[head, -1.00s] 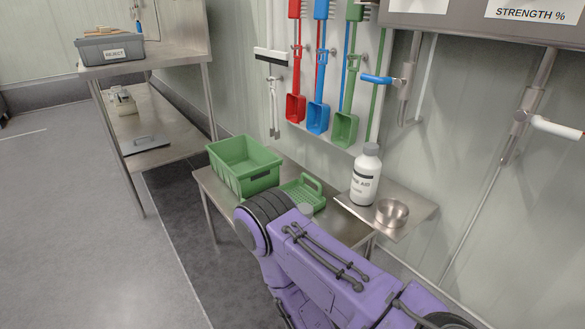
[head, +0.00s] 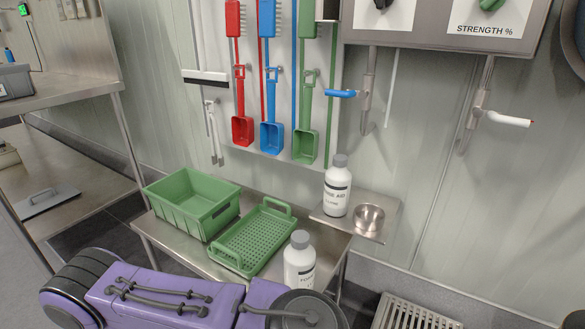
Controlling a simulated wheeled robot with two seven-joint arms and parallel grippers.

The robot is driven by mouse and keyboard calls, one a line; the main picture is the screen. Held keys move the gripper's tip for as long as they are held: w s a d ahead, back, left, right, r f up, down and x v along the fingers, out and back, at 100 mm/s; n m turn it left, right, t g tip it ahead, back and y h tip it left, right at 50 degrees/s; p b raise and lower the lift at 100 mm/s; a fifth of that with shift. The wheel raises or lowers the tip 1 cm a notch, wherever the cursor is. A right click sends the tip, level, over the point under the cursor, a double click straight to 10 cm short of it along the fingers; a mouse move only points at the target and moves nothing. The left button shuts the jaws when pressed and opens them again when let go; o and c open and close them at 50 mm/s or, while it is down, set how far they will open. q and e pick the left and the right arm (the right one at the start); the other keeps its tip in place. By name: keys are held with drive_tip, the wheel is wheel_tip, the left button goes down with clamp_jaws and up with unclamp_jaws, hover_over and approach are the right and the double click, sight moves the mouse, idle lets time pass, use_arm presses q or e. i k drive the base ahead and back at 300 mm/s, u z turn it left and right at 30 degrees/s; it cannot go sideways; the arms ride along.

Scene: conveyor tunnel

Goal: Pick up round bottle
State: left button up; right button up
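Two white bottles with grey caps are in the head view. One bottle (head: 337,190), its label reading partly "AID", stands upright on a small steel wall shelf (head: 328,222). The other bottle (head: 299,265) stands at the front right of the steel table (head: 172,256); its lower part is hidden behind my purple arm. Both look rounded, and I cannot tell for sure which one is meant by the round bottle. My purple arm crosses the bottom of the view in front of the table. Neither gripper shows.
A green crate (head: 190,213) and a green perforated tray (head: 256,241) with handles stand on the table. A steel bowl (head: 369,218) sits beside the shelf bottle. Red, blue and green tools hang above. A floor grate (head: 416,315) lies at lower right.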

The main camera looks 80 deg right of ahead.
sight(338, 182)
drive_tip(key=i, duration=0.35)
drive_tip(key=z, duration=1)
